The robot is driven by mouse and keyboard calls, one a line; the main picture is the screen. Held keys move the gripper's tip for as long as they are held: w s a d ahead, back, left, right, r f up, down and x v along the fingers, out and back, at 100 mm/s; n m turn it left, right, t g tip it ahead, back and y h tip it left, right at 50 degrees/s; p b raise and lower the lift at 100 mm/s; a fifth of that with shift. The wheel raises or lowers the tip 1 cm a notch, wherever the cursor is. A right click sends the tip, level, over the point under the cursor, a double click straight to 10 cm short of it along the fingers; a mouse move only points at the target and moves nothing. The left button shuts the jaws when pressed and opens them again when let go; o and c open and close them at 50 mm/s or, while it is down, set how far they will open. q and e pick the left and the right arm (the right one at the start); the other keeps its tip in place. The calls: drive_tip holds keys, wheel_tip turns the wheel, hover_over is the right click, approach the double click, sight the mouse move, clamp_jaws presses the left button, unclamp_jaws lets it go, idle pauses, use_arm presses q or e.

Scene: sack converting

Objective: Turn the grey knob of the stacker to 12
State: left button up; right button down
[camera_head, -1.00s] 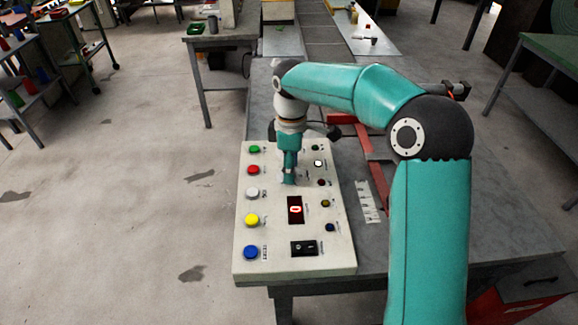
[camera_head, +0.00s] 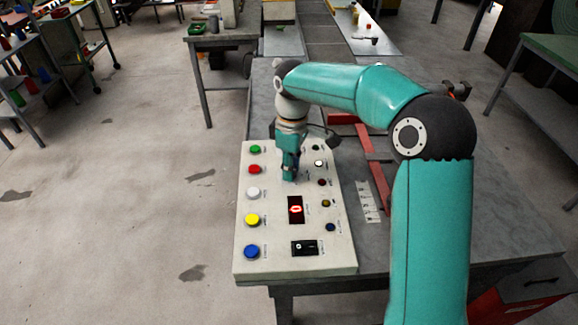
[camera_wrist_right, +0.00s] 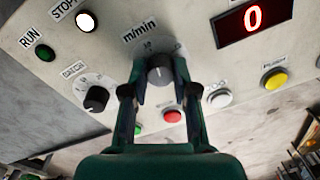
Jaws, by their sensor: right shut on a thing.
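The grey knob (camera_wrist_right: 160,70) sits on the sloped pale control panel (camera_head: 265,262) under an "m/min" label, with a white pointer line on it. My right gripper (camera_head: 289,174) reaches down onto the panel. In the right wrist view its two fingers (camera_wrist_right: 161,80) close on the knob from both sides. The knob is hidden behind the gripper in the head view. The red digital display (camera_head: 295,209) reads 0, and it also shows in the right wrist view (camera_wrist_right: 253,19). The scale numbers around the knob are mostly covered or too small to read. My left gripper is not in view.
Green, red, white, yellow (camera_head: 252,220) and blue (camera_head: 252,252) buttons line the panel's left side. A black knob (camera_wrist_right: 96,98) and small lamps are close to the grey knob. A black rocker switch (camera_head: 304,247) is at the front. The grey table (camera_head: 450,225) extends right.

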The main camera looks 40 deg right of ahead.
drive_tip(key=m, duration=0.5)
drive_tip(key=shift+w+r+m, duration=0.1)
drive_tip(key=shift+m, duration=0.2)
drive_tip(key=m, duration=0.4)
drive_tip(key=shift+m, duration=0.4)
drive_tip(key=c, duration=0.9)
unclamp_jaws()
wheel_tip(320, 180, up, 12)
drive_tip(key=shift+d, duration=0.15)
drive_tip(key=shift+f, duration=0.2)
